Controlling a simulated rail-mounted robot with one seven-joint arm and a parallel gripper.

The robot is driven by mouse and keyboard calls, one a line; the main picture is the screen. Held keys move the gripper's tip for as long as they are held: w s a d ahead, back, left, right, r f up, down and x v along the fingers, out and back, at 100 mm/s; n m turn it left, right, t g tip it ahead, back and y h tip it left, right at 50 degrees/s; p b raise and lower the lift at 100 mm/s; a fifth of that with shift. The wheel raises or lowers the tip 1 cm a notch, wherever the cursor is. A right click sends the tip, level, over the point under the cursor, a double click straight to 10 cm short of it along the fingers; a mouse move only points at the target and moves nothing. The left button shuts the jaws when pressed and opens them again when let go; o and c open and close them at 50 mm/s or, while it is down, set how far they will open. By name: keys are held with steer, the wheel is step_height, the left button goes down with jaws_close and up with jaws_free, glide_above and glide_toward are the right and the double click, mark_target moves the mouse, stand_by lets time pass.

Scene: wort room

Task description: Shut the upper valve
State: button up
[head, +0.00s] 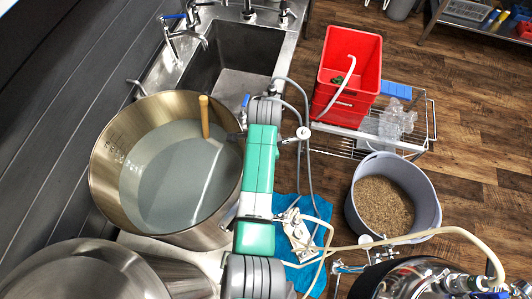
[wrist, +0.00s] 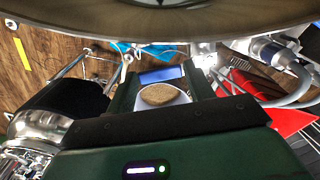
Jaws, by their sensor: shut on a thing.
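In the wrist view my gripper (wrist: 160,77) has its two green fingers on either side of a blue valve handle (wrist: 161,74). It is shut on this handle. The handle lies flat across the gap between the fingertips, just by the curved wall of a large metal vessel (wrist: 160,28). I cannot tell the handle's full turn angle, as the fingers cover its ends. In the head view the fingers and this handle are hidden by my arm beside the open steel kettle (head: 110,140) with grey liquid.
A grain bucket (head: 352,208) stands on the floor right of my arm, with a red crate (head: 340,55) on a wire rack behind it. Hoses (head: 455,232) run across the front. A sink (head: 235,50) lies behind the kettle. A blue cloth (head: 290,205) lies below the hoses.

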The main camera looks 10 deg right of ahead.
steer(key=shift+a+r, duration=0.1)
stand_by(0.3)
steer(key=o, duration=1.4)
step_height(320, 180, up, 8)
steer(key=shift+f, duration=0.1)
